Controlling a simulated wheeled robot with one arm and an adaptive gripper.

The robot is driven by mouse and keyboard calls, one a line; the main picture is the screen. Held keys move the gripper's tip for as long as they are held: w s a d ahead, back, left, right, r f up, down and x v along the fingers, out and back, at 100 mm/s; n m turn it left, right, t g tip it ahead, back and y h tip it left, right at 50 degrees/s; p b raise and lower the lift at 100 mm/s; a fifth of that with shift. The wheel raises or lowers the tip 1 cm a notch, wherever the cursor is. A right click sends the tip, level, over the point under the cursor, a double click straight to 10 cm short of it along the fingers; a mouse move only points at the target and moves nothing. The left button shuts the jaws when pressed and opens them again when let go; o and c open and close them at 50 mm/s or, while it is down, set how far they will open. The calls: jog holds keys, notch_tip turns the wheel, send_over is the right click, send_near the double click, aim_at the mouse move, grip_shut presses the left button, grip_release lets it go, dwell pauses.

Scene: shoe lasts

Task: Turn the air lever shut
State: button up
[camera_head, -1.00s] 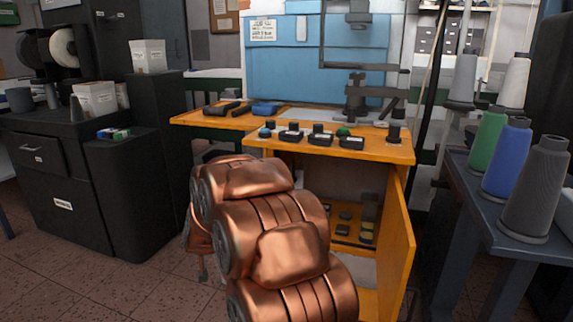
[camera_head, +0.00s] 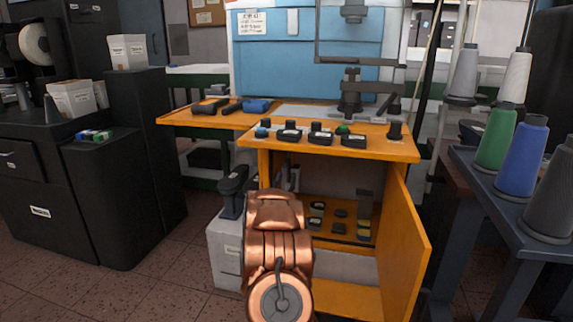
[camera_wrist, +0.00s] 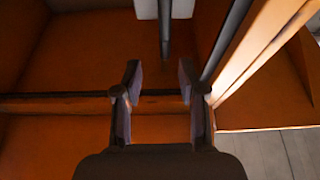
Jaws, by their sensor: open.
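My gripper (camera_wrist: 160,78) is open in the wrist view, with its two dark fingers apart and nothing held between them. It is hidden behind my copper arm in the head view. A narrow dark bar (camera_wrist: 165,38) hangs below a pale block (camera_wrist: 178,8), just ahead of the gap between the fingers. I cannot tell whether this bar is the air lever. A thin dark rail runs across the picture at finger height. Orange surfaces surround the gripper. No lever is clearly recognisable in the head view.
The orange workbench (camera_head: 375,147) has an open door (camera_head: 408,245) at its right and small dark parts inside. A pale box (camera_head: 223,250) stands left of my arm. A dark table (camera_head: 490,190) with thread cones is at right. Floor shows between the black cabinet and the bench.

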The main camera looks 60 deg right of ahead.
aim_at(288, 166)
jog(key=x, duration=0.2)
jog(key=b+x, duration=0.1)
jog(key=x, duration=0.1)
jog(key=b+x, duration=0.1)
jog(key=x, duration=0.1)
jog(key=shift+w, duration=0.35)
jog(key=shift+x, duration=0.8)
grip_shut()
